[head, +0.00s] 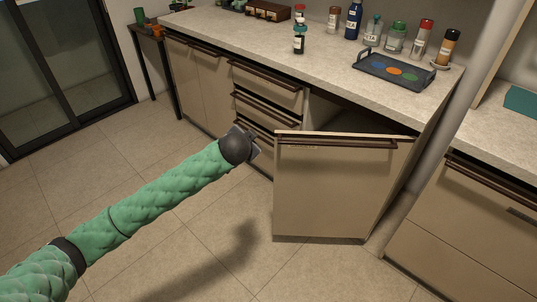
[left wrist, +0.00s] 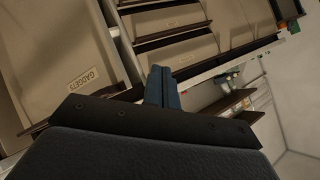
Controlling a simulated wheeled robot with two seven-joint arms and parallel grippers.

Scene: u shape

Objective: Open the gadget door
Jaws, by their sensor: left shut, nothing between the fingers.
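The gadget door (head: 340,195) is a beige panel with a dark handle bar (head: 335,142) along its top. It stands partly open, its free left edge swung out from the cabinet and a dark gap showing behind its top. A "GADGETS" label (left wrist: 82,82) shows on the door in the left wrist view. My left gripper (head: 257,149) is just left of the door's free edge, in front of the drawers. Its fingers (left wrist: 163,88) are together and empty. Whether they touch the door is unclear. My right gripper is out of view.
Drawers (head: 265,90) with dark handles stand left of the opening. The counter (head: 225,32) above holds bottles and jars and a dark tray (head: 393,70). Another cabinet (head: 470,220) stands at right, close to the door's hinge side. The tiled floor (head: 190,235) in front is clear.

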